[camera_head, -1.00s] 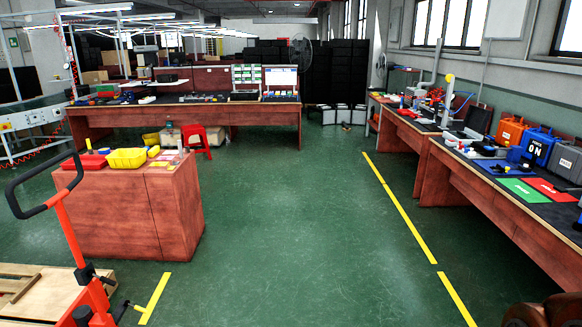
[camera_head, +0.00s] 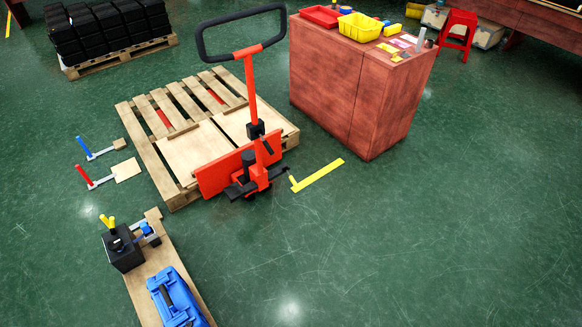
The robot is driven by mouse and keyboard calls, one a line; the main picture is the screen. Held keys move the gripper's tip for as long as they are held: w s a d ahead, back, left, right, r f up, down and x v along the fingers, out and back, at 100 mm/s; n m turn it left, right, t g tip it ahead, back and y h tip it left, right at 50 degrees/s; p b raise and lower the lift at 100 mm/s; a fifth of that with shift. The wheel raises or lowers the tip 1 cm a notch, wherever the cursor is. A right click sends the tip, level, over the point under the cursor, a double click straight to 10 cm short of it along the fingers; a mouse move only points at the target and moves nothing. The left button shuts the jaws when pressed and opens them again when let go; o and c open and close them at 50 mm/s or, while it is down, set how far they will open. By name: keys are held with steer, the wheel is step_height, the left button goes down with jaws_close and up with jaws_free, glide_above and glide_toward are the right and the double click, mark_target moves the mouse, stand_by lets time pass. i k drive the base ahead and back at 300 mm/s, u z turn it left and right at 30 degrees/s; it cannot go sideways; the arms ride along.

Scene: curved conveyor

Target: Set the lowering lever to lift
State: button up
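A red pallet jack (camera_head: 232,175) stands in the middle of the camera_head view, at the near edge of a wooden pallet (camera_head: 130,130). Its black loop handle (camera_head: 212,53) tops a red shaft (camera_head: 250,90) that stands nearly upright. A small dark lever (camera_head: 267,146) shows by the black joint at the shaft's foot; I cannot tell if it is the lowering lever or how it is set. Black pedal-like parts (camera_head: 240,189) sit lower on the jack's front. My gripper is not in view.
A red-brown cabinet (camera_head: 345,95) stands right of the jack, with a yellow bin (camera_head: 360,27) on top. A wooden board (camera_head: 145,295) with a blue case (camera_head: 175,300) is at lower left. The green floor at right is clear.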

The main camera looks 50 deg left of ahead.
mark_target(293, 182)
steer(key=u, duration=0.7)
steer(key=i, duration=1.4)
steer(key=u, duration=1.7)
steer(key=i, duration=0.9)
steer(key=u, duration=0.55)
